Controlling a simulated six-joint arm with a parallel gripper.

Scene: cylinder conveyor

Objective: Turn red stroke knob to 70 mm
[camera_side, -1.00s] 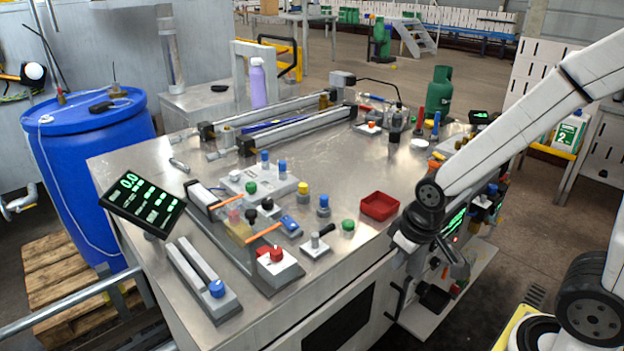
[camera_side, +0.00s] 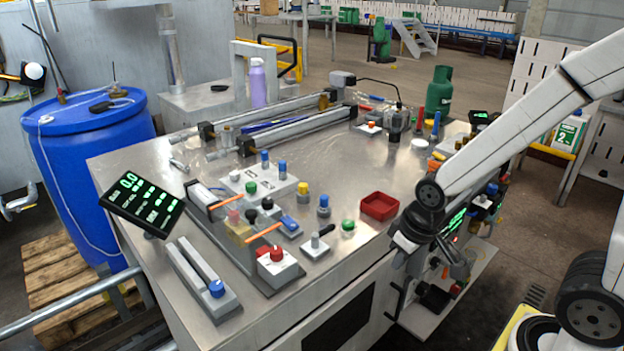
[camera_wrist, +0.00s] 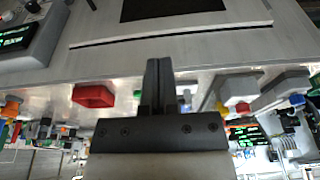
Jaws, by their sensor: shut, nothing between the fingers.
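The red knob (camera_side: 277,253) sits on a pale block near the front edge of the metal bench in the side view. In the wrist view, which is upside down, the red knob (camera_wrist: 243,108) is right of my gripper (camera_wrist: 159,62). My gripper's dark fingers are together and hold nothing. They are apart from the knob. In the side view my wrist is right of the knob, by the bench's front right edge, and the fingertips cannot be made out. A black display (camera_side: 143,205) at the bench's left reads 0.0 at the top; its smaller lines are unreadable.
A slotted block with a blue knob (camera_side: 216,288) stands left of the red knob. A black-handled lever (camera_side: 316,242), a green button (camera_side: 348,226) and a red tray (camera_side: 379,206) stand to its right. Orange rods and a tan block lie behind it. Bare metal lies mid-bench.

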